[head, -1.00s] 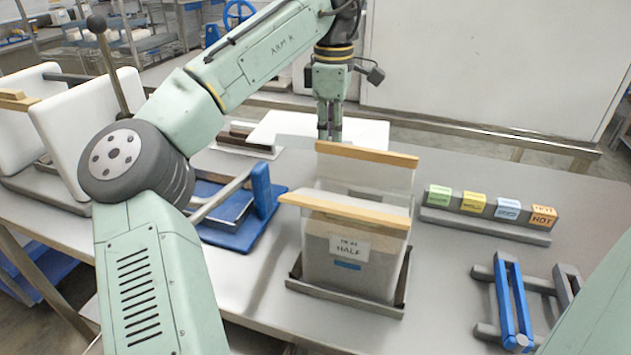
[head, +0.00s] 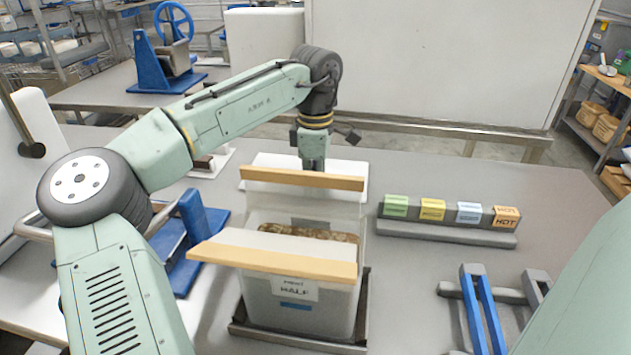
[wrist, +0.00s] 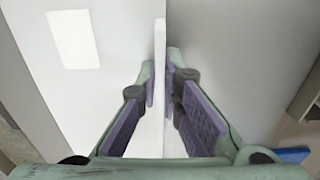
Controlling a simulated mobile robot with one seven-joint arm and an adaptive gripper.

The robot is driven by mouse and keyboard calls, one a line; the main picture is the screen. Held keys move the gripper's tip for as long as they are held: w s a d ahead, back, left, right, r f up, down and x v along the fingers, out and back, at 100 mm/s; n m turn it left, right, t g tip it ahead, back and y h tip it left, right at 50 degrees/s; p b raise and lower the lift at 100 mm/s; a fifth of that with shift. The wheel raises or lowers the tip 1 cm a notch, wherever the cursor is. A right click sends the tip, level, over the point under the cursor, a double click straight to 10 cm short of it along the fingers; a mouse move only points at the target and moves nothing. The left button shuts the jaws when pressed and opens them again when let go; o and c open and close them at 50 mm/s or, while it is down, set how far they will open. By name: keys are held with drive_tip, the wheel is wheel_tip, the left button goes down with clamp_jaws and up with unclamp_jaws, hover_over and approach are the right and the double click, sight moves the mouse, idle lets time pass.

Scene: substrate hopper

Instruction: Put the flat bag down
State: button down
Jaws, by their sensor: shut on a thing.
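In the head view my gripper (head: 313,165) points down behind the clear bin, and the bin's back wooden bar hides its fingertips. In the wrist view my gripper (wrist: 160,85) is shut on a thin white edge (wrist: 159,45), which I take to be the flat bag, held edge-on between the purple pads. A white flat surface (head: 350,172) shows around the gripper in the head view. I cannot tell whether it is part of the bag or a pad on the bench, or whether the bag touches the bench.
The clear bin (head: 305,312), labelled HALF, has wooden bars and brown contents (head: 310,232). A row of coloured blocks (head: 432,209) stands right. A blue-and-grey stand (head: 482,308) is front right, and a blue frame (head: 195,225) is left. Bare bench lies beyond the blocks.

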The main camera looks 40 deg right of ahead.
drive_tip(key=shift+f, duration=0.1)
drive_tip(key=c, duration=1.8)
unclamp_jaws()
drive_tip(key=shift+o, duration=0.2)
wheel_tip(320, 180, up, 12)
drive_tip(key=b, duration=0.1)
